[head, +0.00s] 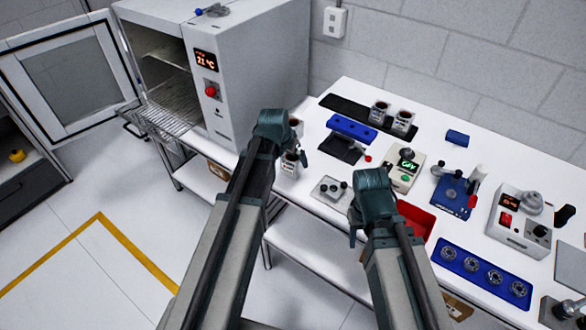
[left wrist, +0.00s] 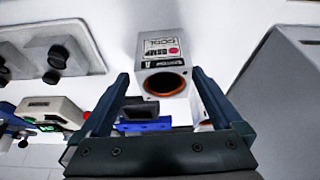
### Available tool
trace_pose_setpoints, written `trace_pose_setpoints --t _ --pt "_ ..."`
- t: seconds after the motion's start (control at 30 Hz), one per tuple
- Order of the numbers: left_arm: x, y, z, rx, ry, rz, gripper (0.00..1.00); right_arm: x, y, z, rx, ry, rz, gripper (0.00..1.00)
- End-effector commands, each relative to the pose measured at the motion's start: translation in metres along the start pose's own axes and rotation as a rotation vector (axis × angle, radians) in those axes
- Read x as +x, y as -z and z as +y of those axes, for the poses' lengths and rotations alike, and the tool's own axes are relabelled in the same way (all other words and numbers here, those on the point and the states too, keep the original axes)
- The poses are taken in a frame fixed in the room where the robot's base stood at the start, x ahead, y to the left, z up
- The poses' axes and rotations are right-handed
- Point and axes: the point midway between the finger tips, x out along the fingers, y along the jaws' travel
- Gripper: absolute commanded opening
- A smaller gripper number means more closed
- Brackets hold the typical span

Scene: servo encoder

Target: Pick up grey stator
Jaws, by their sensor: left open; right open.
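A grey stator (left wrist: 160,48), a squarish block with a printed label, a pink dot and an orange-lined round bore, shows between the finger tips in the left wrist view. It stands on the white table, and in the head view it shows partly below my left gripper (head: 289,146). That gripper, also in the left wrist view (left wrist: 160,78), is open, with its fingers either side of the stator in the picture; contact is not visible. Another similar grey part (head: 296,126) is partly hidden behind it. My right gripper (head: 376,222) is open above the table's front edge near a red bin.
Two similar cups or stators (head: 380,112) stand on a black mat at the back. A blue block (head: 352,128), a knobbed plate (head: 331,190), a green-display device (head: 405,170) and a red bin (head: 417,222) crowd the table. An oven (head: 222,75) stands left, door open.

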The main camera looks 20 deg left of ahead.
Motion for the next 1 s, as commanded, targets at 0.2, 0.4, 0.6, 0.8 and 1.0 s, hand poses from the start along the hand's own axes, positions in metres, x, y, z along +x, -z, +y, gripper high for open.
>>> trace_pose_setpoints --t 0.2,0.4,0.6,0.8,1.0 --pt "0.014 -0.004 -0.002 0.000 0.000 0.000 1.00 0.015 0.001 -0.001 0.000 0.000 0.000 0.50" --pt "0.040 -0.009 -0.006 0.000 0.000 0.000 1.00 0.040 0.002 -0.004 0.000 0.000 0.000 0.50" --pt "0.053 -0.007 -0.005 0.000 0.000 0.000 1.00 0.051 0.003 -0.005 0.000 0.000 0.000 0.50" --pt "0.051 -0.007 -0.005 0.000 0.000 0.000 1.00 0.049 0.003 -0.005 0.000 0.000 0.000 0.50" --pt "0.051 -0.007 -0.005 0.000 0.000 0.000 0.64 0.049 0.003 -0.005 0.000 0.000 0.000 0.50"
